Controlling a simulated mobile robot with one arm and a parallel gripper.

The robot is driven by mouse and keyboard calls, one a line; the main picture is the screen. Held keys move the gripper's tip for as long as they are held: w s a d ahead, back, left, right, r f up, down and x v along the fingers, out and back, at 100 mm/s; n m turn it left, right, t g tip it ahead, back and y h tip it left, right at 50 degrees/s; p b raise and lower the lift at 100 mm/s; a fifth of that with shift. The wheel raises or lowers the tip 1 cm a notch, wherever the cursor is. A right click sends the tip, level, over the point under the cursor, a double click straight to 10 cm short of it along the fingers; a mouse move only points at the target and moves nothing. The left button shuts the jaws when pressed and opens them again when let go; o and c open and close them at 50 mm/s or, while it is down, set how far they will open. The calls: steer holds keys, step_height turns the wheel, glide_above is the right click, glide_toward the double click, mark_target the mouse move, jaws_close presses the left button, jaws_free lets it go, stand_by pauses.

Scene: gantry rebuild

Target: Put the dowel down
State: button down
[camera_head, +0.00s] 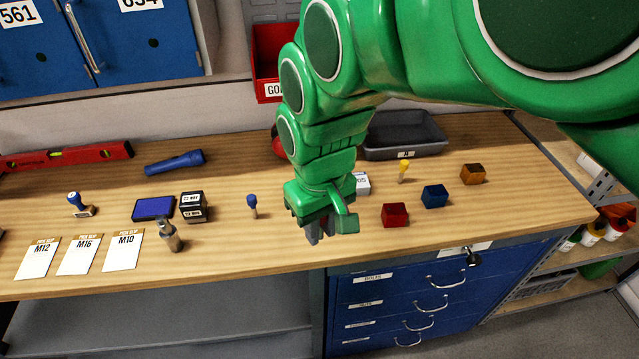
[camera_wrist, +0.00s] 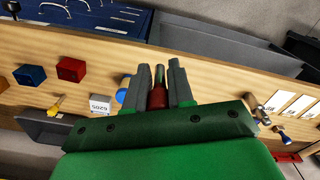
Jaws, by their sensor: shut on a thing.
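My gripper (camera_head: 318,232) hangs over the front part of the wooden bench, left of the red cube, with its fingers pointing down. In the wrist view my gripper (camera_wrist: 157,82) is shut on a dark red dowel (camera_wrist: 157,98), which stands between the two grey fingers. In the head view the dowel is hidden by the fingers. I cannot tell whether its lower end touches the wooden bench top (camera_head: 270,245).
Red (camera_head: 395,214), blue (camera_head: 435,196) and orange-brown (camera_head: 473,174) cubes and a yellow-topped peg (camera_head: 403,169) are to the right. A grey tray (camera_head: 405,148) is behind. The bench's front edge is close.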

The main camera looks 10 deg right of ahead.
steer(key=d+r+m, duration=0.1)
steer(key=d+r, duration=0.4)
steer(key=d, duration=0.1)
steer(key=w+f, duration=0.3)
steer(key=w, duration=0.1)
steer(key=w+f, duration=0.3)
steer(key=w, duration=0.2)
steer(key=w+f, duration=0.3)
steer(key=w, duration=0.2)
steer(key=shift+a, duration=0.3)
steer(key=shift+w+f, duration=0.2)
steer(key=shift+f, duration=1.6)
steer(key=shift+f, duration=0.15)
steer(key=c, duration=1)
jaws_free()
